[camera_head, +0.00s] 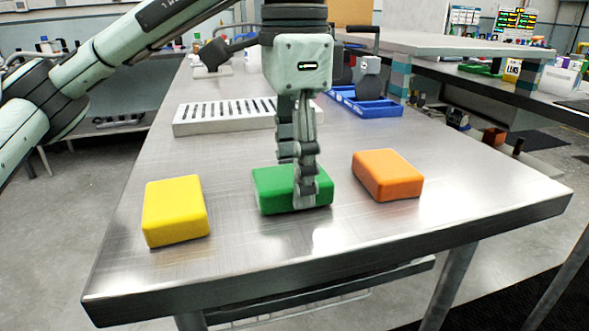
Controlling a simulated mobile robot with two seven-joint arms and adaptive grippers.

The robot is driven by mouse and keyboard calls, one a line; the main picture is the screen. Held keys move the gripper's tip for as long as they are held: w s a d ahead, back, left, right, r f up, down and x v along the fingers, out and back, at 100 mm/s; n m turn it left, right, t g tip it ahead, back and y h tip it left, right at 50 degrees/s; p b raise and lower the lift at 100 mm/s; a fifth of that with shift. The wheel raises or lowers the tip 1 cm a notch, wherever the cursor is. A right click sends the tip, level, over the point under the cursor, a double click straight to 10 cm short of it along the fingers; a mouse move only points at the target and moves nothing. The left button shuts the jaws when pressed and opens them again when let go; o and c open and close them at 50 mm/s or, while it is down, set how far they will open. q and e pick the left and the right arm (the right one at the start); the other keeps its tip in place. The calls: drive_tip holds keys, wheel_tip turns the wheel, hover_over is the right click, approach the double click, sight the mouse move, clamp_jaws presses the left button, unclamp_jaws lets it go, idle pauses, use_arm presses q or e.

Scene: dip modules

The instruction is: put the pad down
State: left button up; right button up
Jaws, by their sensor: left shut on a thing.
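My left gripper (305,188) comes down from above and is shut on the green pad (275,190), with its fingers over the pad's right part. The green pad is a rounded square block, lying flat at the table top or very close above it; I cannot tell whether it touches. A yellow pad (174,210) lies on the table at the left. An orange pad (387,175) lies at the right, turned a little. The fingers hide part of the green pad. My right gripper is not in view.
The steel table (240,255) has clear room in front of the pads and between them. A grey slotted rack (222,117) stands behind the green pad. A blue tray (366,104) lies at the back right. A raised shelf (450,46) stands farther back.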

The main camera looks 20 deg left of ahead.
use_arm(q)
drive_tip(key=shift+f, duration=0.15)
drive_tip(key=o, duration=1)
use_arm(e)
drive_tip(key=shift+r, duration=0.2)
use_arm(q)
drive_tip(key=shift+r, duration=0.25)
drive_tip(key=shift+r+p, duration=1.6)
drive_tip(key=shift+r, duration=4.35)
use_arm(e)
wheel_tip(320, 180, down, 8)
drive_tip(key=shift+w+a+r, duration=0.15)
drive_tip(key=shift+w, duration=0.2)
